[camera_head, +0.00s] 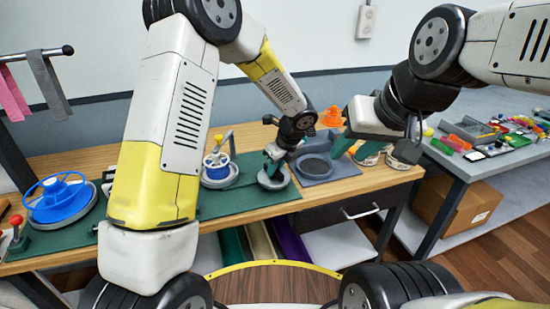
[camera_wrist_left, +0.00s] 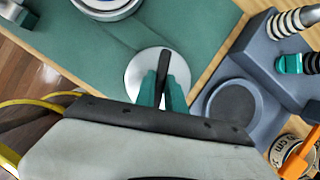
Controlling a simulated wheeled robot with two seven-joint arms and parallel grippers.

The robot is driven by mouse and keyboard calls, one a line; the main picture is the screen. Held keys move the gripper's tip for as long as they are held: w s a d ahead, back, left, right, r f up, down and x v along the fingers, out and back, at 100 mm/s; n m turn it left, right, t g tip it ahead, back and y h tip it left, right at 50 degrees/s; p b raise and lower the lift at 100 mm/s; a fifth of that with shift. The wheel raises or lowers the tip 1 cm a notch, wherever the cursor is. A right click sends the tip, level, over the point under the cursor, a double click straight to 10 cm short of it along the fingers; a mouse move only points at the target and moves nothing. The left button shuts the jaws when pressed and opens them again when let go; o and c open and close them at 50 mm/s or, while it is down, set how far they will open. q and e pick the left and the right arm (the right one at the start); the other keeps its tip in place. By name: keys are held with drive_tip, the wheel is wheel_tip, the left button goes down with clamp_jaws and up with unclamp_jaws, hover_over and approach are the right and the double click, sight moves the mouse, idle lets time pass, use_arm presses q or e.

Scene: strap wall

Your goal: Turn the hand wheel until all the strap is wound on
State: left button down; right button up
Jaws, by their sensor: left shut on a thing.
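A blue spoked wheel (camera_head: 62,197) lies on a round grey base at the far left of the bench. A smaller blue-and-white wheel (camera_head: 215,163) with an upright post stands on a round base in the middle; its base edge shows in the left wrist view (camera_wrist_left: 107,8). I cannot tell which is the hand wheel. My left gripper (camera_head: 272,161) points down over a pale round disc (camera_wrist_left: 145,68). Its teal fingers are shut on a thin dark upright piece (camera_wrist_left: 166,66) there. No strap shows clearly on either wheel.
A grey holder with a round recess (camera_wrist_left: 235,104) stands right of the disc. Pink (camera_head: 13,95) and grey (camera_head: 48,85) strips hang from a rail at left. A side table (camera_head: 463,166) with small parts is at right. Green mat (camera_wrist_left: 75,50) around the disc is bare.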

idle(0.3)
use_arm(q)
drive_tip(key=c, duration=1.4)
unclamp_jaws()
drive_tip(key=shift+a, duration=0.1)
drive_tip(key=shift+v, duration=3.9)
